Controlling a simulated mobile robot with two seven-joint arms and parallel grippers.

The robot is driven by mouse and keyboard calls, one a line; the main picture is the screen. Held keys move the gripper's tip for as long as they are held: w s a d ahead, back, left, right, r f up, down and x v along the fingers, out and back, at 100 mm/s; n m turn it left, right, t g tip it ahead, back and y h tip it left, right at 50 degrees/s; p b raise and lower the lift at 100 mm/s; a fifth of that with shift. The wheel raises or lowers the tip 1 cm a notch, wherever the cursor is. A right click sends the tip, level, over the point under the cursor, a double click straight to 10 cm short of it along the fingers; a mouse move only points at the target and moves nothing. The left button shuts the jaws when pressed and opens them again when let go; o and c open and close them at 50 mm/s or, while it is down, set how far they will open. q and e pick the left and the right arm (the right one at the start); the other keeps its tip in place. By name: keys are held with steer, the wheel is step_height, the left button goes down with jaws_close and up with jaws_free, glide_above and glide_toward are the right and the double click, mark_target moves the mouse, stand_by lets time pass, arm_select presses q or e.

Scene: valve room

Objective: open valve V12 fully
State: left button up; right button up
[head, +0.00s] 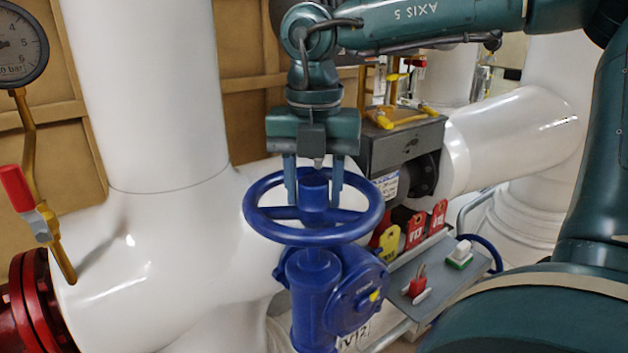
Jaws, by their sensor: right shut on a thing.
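Valve V12 has a blue handwheel (265,228) on top of a blue gearbox body (318,285). A white tag (355,338) reading V12 shows at the bottom, partly cut off by the picture edge. My right gripper (313,190) comes down from above with its two fingers on either side of the wheel's central hub (314,190). It is shut on the hub. The far part of the rim is partly hidden behind the fingers. How far the valve is turned cannot be told. My left gripper is not in view.
Large white pipes (140,90) stand left and behind. A pressure gauge (18,45) and a red-handled small valve (17,188) are at the left. A grey box (400,145) and a shelf (450,270) with tags sit right of the wheel. My arm fills the right side.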

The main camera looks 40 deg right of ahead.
steer(key=shift+s+a+f+n, duration=0.1)
steer(key=shift+a+n, duration=0.05)
steer(key=shift+n, duration=0.4)
steer(key=shift+s+a+n, duration=0.1)
steer(key=shift+n, duration=0.45)
steer(key=n+p, duration=0.1)
steer(key=n, duration=0.7)
steer(key=shift+p, duration=0.4)
steer(key=n+p, duration=0.1)
steer(key=n, duration=0.3)
steer(key=shift+a+n, duration=0.1)
steer(key=shift+n, duration=0.3)
steer(key=n+p, duration=0.1)
steer(key=n, duration=0.3)
steer(key=o, duration=1)
steer(key=shift+s, duration=0.1)
steer(key=shift+c, duration=0.2)
